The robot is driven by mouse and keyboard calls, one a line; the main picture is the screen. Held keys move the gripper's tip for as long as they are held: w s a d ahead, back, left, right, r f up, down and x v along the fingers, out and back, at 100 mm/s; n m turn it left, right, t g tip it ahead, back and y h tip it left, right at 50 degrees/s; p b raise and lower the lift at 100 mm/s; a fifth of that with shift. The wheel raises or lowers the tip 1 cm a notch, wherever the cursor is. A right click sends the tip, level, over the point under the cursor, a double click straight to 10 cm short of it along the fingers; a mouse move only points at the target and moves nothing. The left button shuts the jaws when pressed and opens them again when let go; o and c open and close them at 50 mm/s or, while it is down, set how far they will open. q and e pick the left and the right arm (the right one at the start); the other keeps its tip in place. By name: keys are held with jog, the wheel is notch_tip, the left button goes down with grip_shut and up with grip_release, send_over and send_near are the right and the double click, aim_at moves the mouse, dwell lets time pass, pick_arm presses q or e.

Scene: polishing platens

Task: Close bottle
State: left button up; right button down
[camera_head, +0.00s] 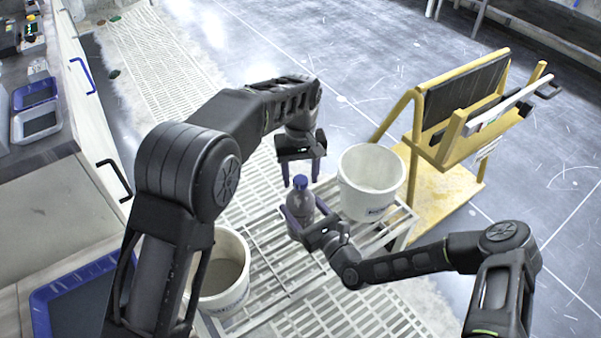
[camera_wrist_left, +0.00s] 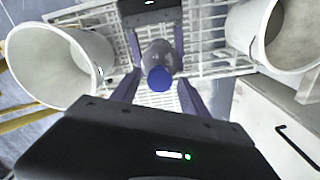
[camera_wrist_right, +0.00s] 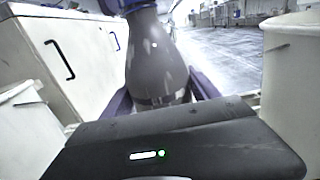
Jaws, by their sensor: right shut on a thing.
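A grey translucent bottle (camera_head: 299,203) with a blue cap (camera_head: 300,181) on its top stands upright above the white slatted rack. My right gripper (camera_head: 304,222) is shut around the bottle's body; the right wrist view shows the bottle (camera_wrist_right: 156,60) between its fingers, with its top cut off by the frame. My left gripper (camera_head: 301,172) points down from above, open, one finger on each side of the cap. In the left wrist view the cap (camera_wrist_left: 160,78) sits between the spread fingers, with a gap on both sides. I cannot tell how tightly the cap sits.
A white bucket (camera_head: 371,178) stands right of the bottle, and another bucket (camera_head: 226,270) stands at the front left. A yellow cart (camera_head: 440,175) is behind at the right. Cabinets with a blue-edged tray (camera_head: 90,290) line the left side.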

pick_arm(q)
grip_shut()
dwell(0.3)
jog(key=m, duration=0.4)
jog(key=shift+m, duration=0.4)
jog(key=shift+o, duration=0.8)
grip_release()
notch_tip(320, 180, up, 8)
jog(key=shift+f, duration=0.2)
